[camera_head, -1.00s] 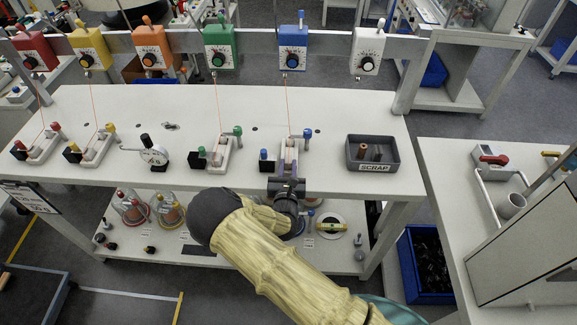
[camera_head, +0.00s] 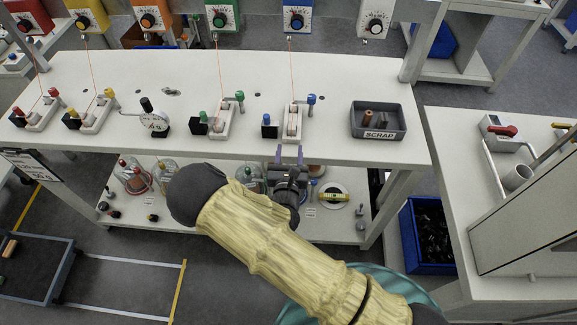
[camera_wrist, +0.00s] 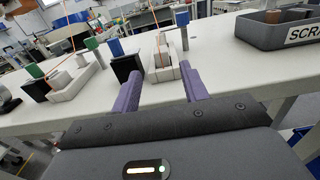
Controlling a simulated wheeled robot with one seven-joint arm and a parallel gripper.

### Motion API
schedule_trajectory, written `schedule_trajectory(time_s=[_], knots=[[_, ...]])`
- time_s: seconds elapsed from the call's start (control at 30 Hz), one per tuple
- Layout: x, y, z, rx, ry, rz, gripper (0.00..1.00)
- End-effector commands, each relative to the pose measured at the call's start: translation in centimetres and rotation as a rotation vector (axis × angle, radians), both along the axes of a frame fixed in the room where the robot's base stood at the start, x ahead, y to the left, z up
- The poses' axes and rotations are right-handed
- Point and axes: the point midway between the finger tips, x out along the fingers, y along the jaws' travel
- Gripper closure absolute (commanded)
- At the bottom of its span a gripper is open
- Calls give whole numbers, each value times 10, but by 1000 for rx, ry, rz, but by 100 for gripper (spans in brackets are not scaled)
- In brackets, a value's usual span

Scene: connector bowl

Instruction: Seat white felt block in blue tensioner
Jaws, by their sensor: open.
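The blue tensioner is a blue dial box (camera_head: 297,20) on the rail. A thin orange line runs from it to a white base (camera_head: 292,136) with blue knobs on the table. A small pale block (camera_head: 293,123) stands in that base, also seen in the wrist view (camera_wrist: 162,54); I cannot tell whether it is the white felt block. My gripper (camera_head: 289,152) is at the table's front edge, just in front of the base. Its purple fingers (camera_wrist: 160,82) are spread and empty, pointing toward the base.
A grey scrap tray (camera_head: 391,134) with small cylinders sits to the right. The green-knobbed base (camera_head: 222,124) and a round dial gauge (camera_head: 155,122) are to the left. A lower shelf (camera_head: 250,215) holds glass jars. A blue bin (camera_head: 427,242) stands on the floor at right.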

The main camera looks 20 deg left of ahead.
Motion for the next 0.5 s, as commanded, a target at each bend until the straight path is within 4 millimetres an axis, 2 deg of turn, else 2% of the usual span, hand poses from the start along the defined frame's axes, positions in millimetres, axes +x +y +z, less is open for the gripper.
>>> schedule_trajectory(time_s=[0.1, 0.2, 0.5], knots=[[-22, -5, -3, -2, 1, 1, 56], [-35, -8, -2, 0, 1, 0, 56], [-42, -11, 0, 0, 0, -2, 56]])
